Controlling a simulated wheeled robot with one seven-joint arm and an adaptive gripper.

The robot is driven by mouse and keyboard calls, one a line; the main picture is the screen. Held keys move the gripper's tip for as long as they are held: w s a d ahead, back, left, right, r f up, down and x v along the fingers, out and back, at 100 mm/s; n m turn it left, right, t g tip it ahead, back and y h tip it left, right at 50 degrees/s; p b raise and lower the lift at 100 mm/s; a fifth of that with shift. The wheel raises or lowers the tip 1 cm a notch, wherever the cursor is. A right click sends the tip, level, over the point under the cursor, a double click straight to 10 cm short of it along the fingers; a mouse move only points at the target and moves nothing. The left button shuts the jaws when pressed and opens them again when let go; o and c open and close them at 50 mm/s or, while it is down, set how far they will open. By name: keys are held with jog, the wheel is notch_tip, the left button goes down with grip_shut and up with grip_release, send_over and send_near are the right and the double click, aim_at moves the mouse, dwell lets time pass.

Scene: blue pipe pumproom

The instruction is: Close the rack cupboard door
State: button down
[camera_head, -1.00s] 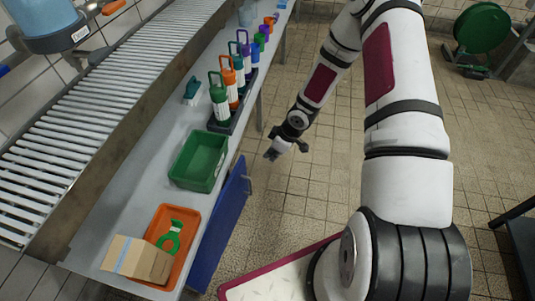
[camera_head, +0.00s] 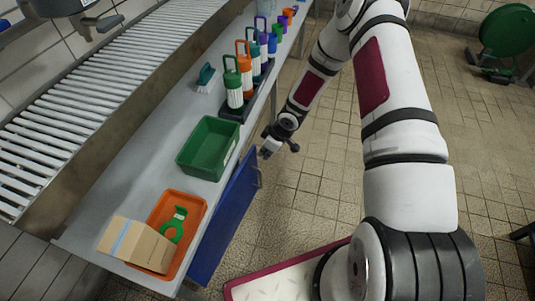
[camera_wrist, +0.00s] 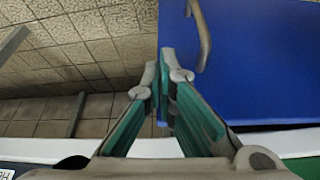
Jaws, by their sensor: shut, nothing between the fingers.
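The blue cupboard door (camera_head: 226,225) stands open under the front edge of the grey bench, angled out over the floor. Its metal handle (camera_head: 259,174) is near its far free edge. The handle (camera_wrist: 203,35) and the blue door face (camera_wrist: 260,65) fill the upper right of the wrist view. My gripper (camera_head: 266,151) is shut and empty at the door's far free edge, by the bench front. In the wrist view my gripper (camera_wrist: 165,58) has its fingertips at the door's left edge, left of the handle. I cannot tell whether they touch the door. The cupboard's inside is hidden.
On the bench (camera_head: 140,180) are a green bin (camera_head: 190,165), an orange tray (camera_head: 160,268) with a cardboard box (camera_head: 135,243), and several bottles (camera_head: 232,85). A roller conveyor (camera_head: 75,110) runs behind. A green reel (camera_head: 507,30) stands far right. The tiled floor (camera_head: 310,200) right of the door is clear.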

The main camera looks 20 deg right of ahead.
jog(key=w+a+p, duration=0.2)
jog(key=shift+w+a+n+p, duration=0.2)
jog(key=shift+a+n+p, duration=0.05)
jog(key=shift+n+p, duration=0.15)
jog(key=shift+d, duration=0.1)
dwell(0.4)
